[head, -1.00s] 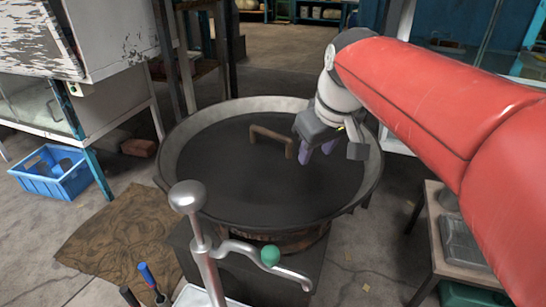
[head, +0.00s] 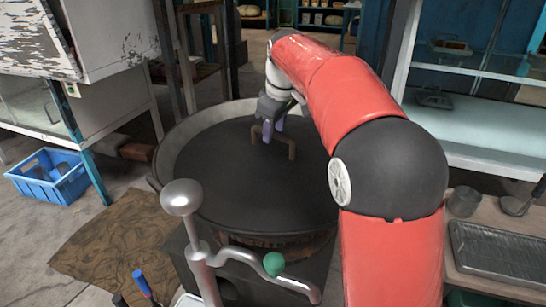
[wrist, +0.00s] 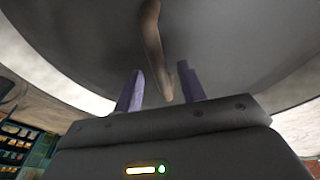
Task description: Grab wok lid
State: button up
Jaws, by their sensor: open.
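The wok lid (head: 252,185) is a large dark disc lying inside the wide wok (head: 190,140), whose grey rim shows around it. The lid's brown arched handle (head: 291,148) stands up near the lid's far side. My gripper (head: 272,132) is at the handle, with its purple fingers pointing down at it. In the wrist view, the handle (wrist: 154,50) runs between the two open purple fingers (wrist: 160,88), close to the right one. I cannot tell whether that finger touches it. Part of the wok's right side is hidden behind my red arm.
A blue crate (head: 45,185) is on the floor at left. At right is a table with a metal tray (head: 495,250) and a cup (head: 464,201).

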aim_at(273, 144)
jog(key=shift+x, duration=1.35)
jog(key=shift+f, duration=0.25)
grip_shut()
dwell(0.8)
